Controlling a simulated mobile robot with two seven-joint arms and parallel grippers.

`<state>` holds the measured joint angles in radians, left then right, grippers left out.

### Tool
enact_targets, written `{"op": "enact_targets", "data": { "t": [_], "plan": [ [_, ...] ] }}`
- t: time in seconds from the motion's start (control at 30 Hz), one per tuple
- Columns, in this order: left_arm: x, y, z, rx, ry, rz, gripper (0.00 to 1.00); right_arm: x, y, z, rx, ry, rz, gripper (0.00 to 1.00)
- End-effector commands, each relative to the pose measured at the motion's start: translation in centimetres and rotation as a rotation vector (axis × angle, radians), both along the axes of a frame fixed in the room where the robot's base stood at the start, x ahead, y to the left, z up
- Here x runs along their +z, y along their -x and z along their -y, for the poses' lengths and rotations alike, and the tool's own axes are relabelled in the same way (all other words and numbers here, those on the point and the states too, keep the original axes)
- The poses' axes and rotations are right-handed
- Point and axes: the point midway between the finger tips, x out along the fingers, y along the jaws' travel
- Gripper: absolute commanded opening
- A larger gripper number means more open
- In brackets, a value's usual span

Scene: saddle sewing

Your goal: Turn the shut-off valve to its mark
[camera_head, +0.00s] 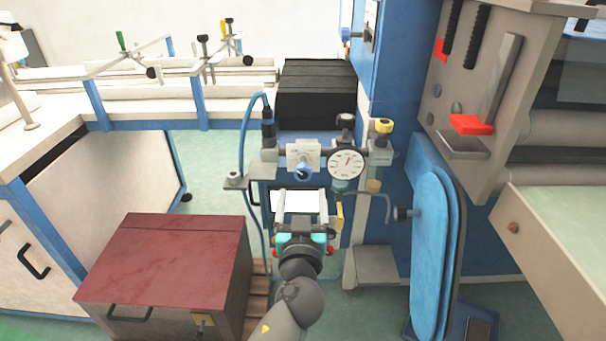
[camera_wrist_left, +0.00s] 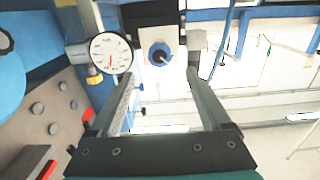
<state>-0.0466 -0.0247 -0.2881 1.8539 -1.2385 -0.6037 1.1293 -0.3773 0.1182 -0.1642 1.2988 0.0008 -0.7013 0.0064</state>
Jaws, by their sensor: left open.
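A blue round knob (camera_head: 303,173) sits on a pale block with markings (camera_head: 302,154) on the blue machine; it looks like the valve's handle, though I cannot be sure. My left gripper (camera_head: 301,194) is open and empty, its fingers pointing at the panel just below the knob. In the left wrist view the blue knob (camera_wrist_left: 160,54) shows ahead, between and beyond the fingertips (camera_wrist_left: 160,76), apart from both. A yellow lever (camera_head: 340,215) hangs right of the gripper. I cannot read a mark. My right gripper is not in view.
A round dial gauge (camera_head: 346,163) is right of the knob, with a yellow-topped fitting (camera_head: 383,126) beyond. A blue hose (camera_head: 243,140) hangs at left. A dark red box (camera_head: 165,262) stands left of my arm; a blue padded panel (camera_head: 430,250) stands right.

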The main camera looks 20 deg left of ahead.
Motion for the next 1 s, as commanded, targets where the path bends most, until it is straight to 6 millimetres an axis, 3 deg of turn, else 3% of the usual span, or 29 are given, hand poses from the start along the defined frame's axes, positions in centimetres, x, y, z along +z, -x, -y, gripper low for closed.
{"op": "enact_targets", "data": {
  "t": [0.3,0.5,0.93,1.0],
  "plan": [
    [0.0,-5.0,-1.5,0.000,-0.001,0.001,0.81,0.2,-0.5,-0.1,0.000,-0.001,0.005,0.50],
    [0.0,-7.0,-2.0,0.000,0.000,0.000,0.81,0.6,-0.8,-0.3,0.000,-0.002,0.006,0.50],
    [0.0,-7.8,-2.3,0.000,0.000,-0.001,0.81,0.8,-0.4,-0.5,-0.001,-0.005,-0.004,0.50],
    [0.0,-7.8,-2.3,0.000,0.000,-0.001,0.76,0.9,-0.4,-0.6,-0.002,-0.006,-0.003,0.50]
  ]
}}
